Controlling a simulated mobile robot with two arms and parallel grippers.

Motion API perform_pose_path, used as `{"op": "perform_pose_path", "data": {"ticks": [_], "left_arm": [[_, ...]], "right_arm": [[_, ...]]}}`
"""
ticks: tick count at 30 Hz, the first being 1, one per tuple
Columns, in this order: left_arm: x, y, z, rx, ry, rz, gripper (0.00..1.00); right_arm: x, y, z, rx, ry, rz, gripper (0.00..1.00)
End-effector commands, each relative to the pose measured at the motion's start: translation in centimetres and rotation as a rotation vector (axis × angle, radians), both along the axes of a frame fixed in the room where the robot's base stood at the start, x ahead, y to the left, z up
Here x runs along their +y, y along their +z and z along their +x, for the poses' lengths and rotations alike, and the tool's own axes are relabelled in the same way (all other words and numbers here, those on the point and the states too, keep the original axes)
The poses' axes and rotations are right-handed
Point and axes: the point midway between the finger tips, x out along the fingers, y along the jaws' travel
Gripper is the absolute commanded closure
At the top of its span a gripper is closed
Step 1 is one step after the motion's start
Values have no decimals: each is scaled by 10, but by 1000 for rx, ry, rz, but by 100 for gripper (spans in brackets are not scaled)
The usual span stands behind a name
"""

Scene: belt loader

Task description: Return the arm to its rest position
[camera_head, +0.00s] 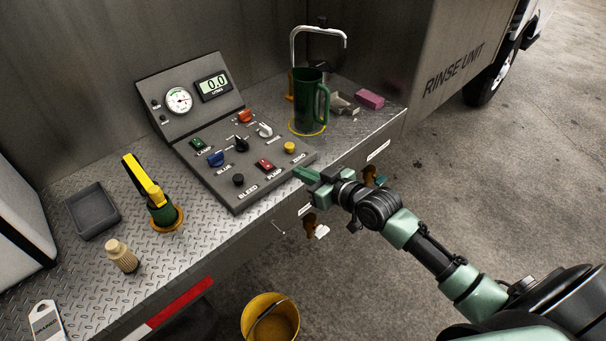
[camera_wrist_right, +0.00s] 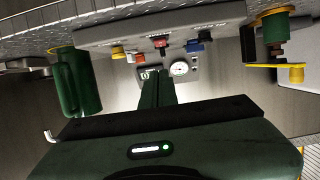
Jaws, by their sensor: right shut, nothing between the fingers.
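My right gripper (camera_head: 303,174) is shut and empty. Its fingertips are at the front edge of the control panel (camera_head: 243,204), near the yellow ZERO knob (camera_head: 290,147) and the red PUMP switch (camera_head: 264,164). My right arm reaches in from the lower right of the head view. In the right wrist view the closed green fingers (camera_wrist_right: 156,88) point toward the panel, with the gauge (camera_wrist_right: 180,69) just beyond them. The picture there is upside down. My left gripper is in neither view.
A green jug (camera_head: 309,101) stands under the tap (camera_head: 318,32) at the back right, by a pink block (camera_head: 370,98). A yellow-handled valve (camera_head: 147,181), grey tray (camera_head: 92,211) and beige fitting (camera_head: 122,256) are on the deck. A yellow bucket (camera_head: 270,320) stands below. Open ground lies right.

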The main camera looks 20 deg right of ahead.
Motion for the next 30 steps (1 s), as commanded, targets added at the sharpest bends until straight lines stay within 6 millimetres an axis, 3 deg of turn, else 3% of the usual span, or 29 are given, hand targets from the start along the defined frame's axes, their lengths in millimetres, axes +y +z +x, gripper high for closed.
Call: {"op": "perform_pose_path", "data": {"ticks": [11,14,17,23,26,30], "left_arm": [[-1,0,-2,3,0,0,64],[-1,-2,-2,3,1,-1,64],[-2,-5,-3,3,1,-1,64],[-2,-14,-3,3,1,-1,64],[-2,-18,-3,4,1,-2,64],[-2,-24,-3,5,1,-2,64]], "right_arm": [[0,-1,0,1,-1,0,100],[-4,-16,0,22,-15,-4,100],[-15,-58,-4,79,-54,-15,100],[-44,-197,-43,278,-160,-68,100],[-52,-265,-78,386,-197,-101,100],[-55,-353,-141,537,-229,-151,100]]}}
